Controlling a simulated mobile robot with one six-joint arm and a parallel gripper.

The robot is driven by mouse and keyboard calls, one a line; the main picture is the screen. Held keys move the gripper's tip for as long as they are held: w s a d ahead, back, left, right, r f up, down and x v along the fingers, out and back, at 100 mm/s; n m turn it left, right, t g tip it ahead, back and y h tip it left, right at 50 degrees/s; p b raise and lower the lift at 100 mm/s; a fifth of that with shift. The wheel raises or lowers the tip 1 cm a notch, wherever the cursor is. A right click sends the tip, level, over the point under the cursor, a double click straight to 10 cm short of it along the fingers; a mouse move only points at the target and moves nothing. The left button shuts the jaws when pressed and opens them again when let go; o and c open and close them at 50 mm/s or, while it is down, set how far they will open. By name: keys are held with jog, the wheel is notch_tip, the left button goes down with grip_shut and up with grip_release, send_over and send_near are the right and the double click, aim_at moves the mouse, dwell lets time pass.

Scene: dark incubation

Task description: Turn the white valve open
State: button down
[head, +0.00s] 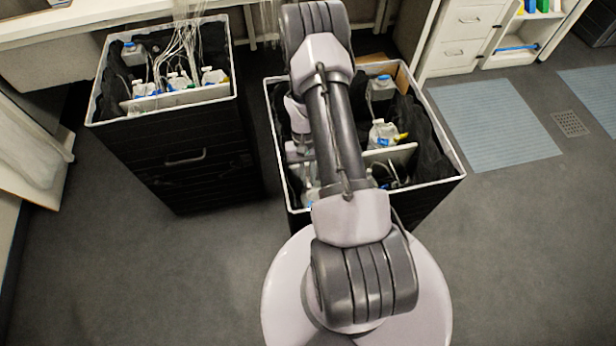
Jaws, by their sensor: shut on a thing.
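My arm reaches over the right black-lined bin (459,166), and its wrist bends down into the bin at the left of the arm. My gripper (301,152) is small and partly hidden there, low inside the bin near a pale divider. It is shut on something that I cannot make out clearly. I cannot pick out the white valve for certain; the arm covers the middle of this bin. White bottles with blue and yellow parts (383,134) stand in the bin to the right of the arm.
A second black bin (190,150) stands at the left with several white bottles and many thin tubes rising from it. A white bench edge (60,35) runs behind it. White drawers (462,35) stand at the back right.

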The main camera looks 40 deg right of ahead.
jog(key=c, duration=1.7)
grip_release()
jog(key=shift+c, duration=0.2)
jog(key=shift+r, duration=0.1)
jog(key=p+v, duration=0.5)
jog(key=v, duration=1.2)
jog(key=shift+r, duration=0.15)
jog(key=shift+c, duration=0.2)
